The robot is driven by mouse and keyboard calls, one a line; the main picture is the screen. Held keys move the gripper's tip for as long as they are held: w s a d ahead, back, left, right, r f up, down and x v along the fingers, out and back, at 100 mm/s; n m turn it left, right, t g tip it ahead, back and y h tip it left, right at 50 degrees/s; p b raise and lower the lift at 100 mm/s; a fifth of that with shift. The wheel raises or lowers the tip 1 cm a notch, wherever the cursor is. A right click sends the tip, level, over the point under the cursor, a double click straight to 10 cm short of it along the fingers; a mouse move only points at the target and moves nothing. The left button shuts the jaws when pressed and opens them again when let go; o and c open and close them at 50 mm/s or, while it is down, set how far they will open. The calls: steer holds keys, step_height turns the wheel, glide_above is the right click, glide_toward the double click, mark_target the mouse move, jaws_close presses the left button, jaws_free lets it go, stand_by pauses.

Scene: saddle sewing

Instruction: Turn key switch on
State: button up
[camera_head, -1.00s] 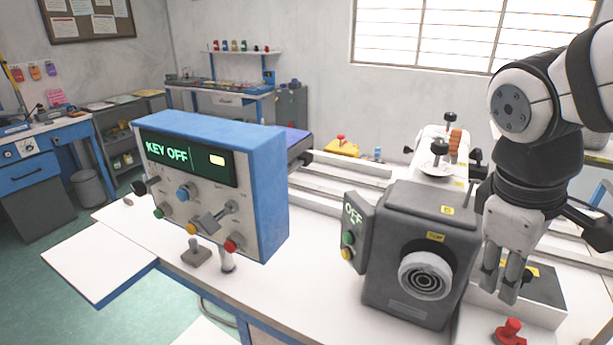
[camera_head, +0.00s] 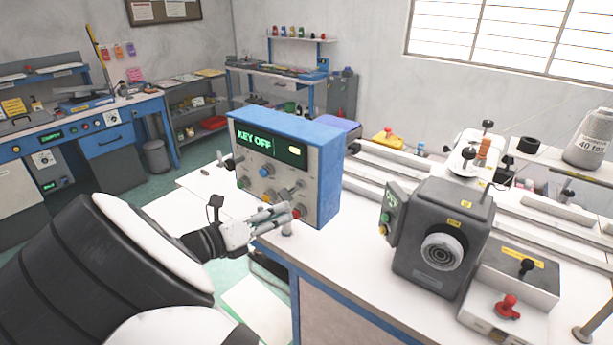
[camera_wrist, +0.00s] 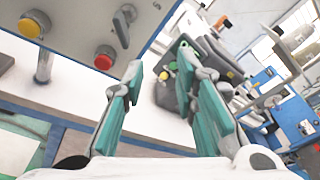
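The blue and grey control box (camera_head: 330,165) stands at the table's left end, and its display (camera_head: 270,143) reads "KEY OFF". In the wrist view, its front panel (camera_wrist: 75,35) shows a grey lever-like switch (camera_wrist: 122,28) above a red button (camera_wrist: 104,58), with a yellow button (camera_wrist: 32,25) further left. I cannot tell for certain whether that lever is the key switch. My gripper (camera_head: 286,203) is in front of the panel's lower right and hides part of it. In the wrist view my gripper (camera_wrist: 166,65) is open, with its fingers apart and nothing between them.
A dark grey machine housing (camera_head: 430,245) with a small green-lit display stands to the right of the control box. A red knob (camera_head: 508,306) sits at the table's front right. White rails run behind. A post stands under the box, near my gripper.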

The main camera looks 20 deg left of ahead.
mark_target(283, 194)
steer(key=s+a+f+n+t+y, duration=0.1)
steer(key=s+a+n+t+y, duration=0.1)
steer(key=s+a+n+t, duration=0.3)
steer(key=w+d+b, duration=0.1)
steer(key=w, duration=0.3)
steer(key=w+d+g+b, duration=0.1)
steer(key=w, duration=0.4)
steer(key=w+d+m+g+b, duration=0.1)
steer(key=w+d, duration=0.1)
steer(key=w, duration=0.2)
steer(key=shift+w+f, duration=0.1)
steer(key=shift+w, duration=0.25)
jaws_close()
